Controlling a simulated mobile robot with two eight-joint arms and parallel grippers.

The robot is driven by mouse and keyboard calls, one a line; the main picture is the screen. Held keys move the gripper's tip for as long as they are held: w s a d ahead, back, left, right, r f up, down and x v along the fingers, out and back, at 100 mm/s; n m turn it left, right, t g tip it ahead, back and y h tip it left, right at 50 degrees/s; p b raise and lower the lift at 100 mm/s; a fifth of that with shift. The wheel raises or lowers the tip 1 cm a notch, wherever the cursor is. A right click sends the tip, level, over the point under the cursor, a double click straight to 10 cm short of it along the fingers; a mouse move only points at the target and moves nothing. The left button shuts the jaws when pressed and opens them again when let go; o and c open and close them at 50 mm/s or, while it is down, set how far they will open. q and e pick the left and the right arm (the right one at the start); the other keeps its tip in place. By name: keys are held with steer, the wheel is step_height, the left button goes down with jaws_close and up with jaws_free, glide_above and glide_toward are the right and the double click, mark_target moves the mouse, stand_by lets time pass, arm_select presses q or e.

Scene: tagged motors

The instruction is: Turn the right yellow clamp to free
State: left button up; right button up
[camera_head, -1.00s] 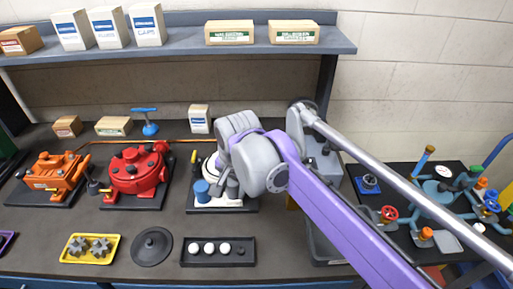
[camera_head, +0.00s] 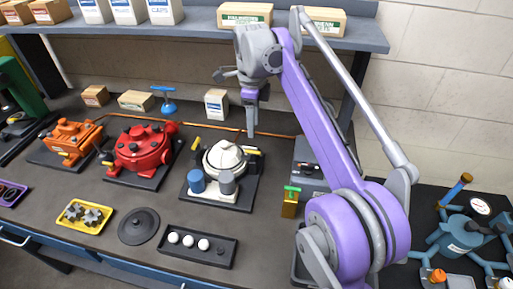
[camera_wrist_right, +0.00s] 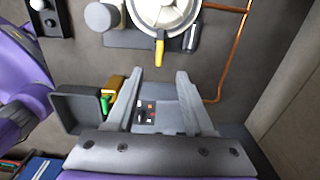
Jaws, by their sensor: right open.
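The white round motor unit (camera_head: 223,158) sits on a dark base plate, with a blue and a grey cylinder at its front. The right yellow clamp (camera_head: 253,150) sticks out at its right side; in the right wrist view it shows as a yellow lever (camera_wrist_right: 159,50). A second yellow clamp (camera_head: 196,145) is at the left side. My right gripper (camera_head: 251,133) points down just above the right clamp. In the wrist view its open, empty fingers (camera_wrist_right: 158,76) lie apart, with the clamp just beyond their tips, roughly centred. My left gripper is not in view.
A grey box (camera_head: 312,177) and a yellow block with a green top (camera_head: 290,202) stand right of the motor. A red unit (camera_head: 142,150) stands left. A black tray (camera_head: 228,255) with white caps lies in front. A copper pipe runs behind.

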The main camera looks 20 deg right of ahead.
mark_target(252, 155)
step_height(252, 155, down, 10)
steer(key=shift+f+b, duration=0.1)
steer(key=shift+b, duration=0.45)
steer(key=shift+c, duration=0.3)
jaws_close()
